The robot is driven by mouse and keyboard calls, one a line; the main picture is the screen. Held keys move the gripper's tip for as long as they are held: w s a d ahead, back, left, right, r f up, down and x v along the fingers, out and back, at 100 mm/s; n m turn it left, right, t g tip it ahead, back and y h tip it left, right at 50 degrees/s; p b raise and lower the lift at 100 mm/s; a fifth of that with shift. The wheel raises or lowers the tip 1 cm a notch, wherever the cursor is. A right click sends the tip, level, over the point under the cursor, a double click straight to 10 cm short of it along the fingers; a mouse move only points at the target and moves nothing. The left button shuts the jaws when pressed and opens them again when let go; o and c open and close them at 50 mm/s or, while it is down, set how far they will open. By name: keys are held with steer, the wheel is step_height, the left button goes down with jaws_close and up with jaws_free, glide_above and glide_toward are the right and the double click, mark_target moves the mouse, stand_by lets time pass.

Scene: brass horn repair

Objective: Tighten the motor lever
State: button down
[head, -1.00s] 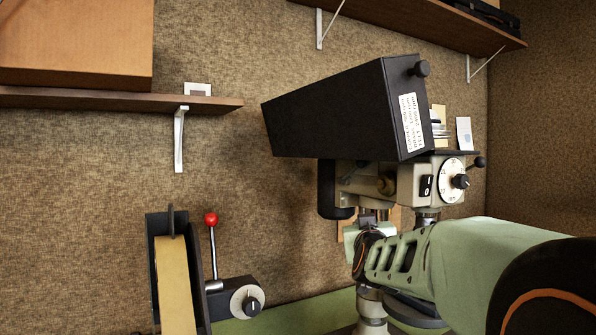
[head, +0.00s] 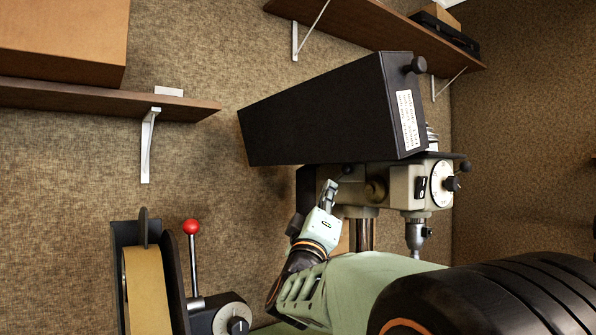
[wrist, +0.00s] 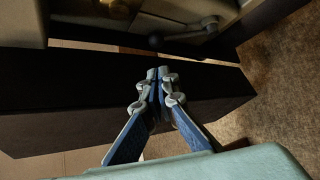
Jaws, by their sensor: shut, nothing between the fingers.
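The drill press has a grey head (head: 405,185) under a large black belt cover (head: 315,115). What looks like the motor lever is a thin dark lever with a black ball end (head: 347,170) on the side of the head. In the wrist view the lever (wrist: 190,36) runs right from its ball along the head. My gripper (head: 328,188) is just below and left of the ball. In the wrist view my gripper (wrist: 158,73) is shut and empty, its tips pointing towards the ball, seemingly with a small gap. My arm hides the lower drill press.
A belt sander (head: 145,290) with a red-balled lever (head: 192,227) stands at the left. A wooden shelf (head: 60,93) holds a cardboard box, and another shelf (head: 375,25) is above the drill. The belt cover overhangs my gripper closely.

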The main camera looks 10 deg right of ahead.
steer(key=p+x, duration=0.2)
steer(key=x, duration=0.8)
steer(key=shift+f, duration=0.2)
stand_by(0.3)
steer(key=shift+s+f+m+h+b, duration=0.1)
steer(key=shift+f+m+h+b, duration=0.05)
steer(key=shift+m+h+b, duration=0.4)
steer(key=shift+f+b, duration=0.15)
steer(key=shift+b, duration=0.2)
step_height(320, 180, down, 10)
steer(key=m+g+h+b, duration=0.8)
steer(key=m+h+b, duration=0.2)
steer(key=m, duration=0.3)
steer(key=shift+s+m+b, duration=0.15)
steer(key=shift+m+b, duration=0.2)
steer(key=shift+b, duration=0.45)
steer(key=shift+d, duration=0.15)
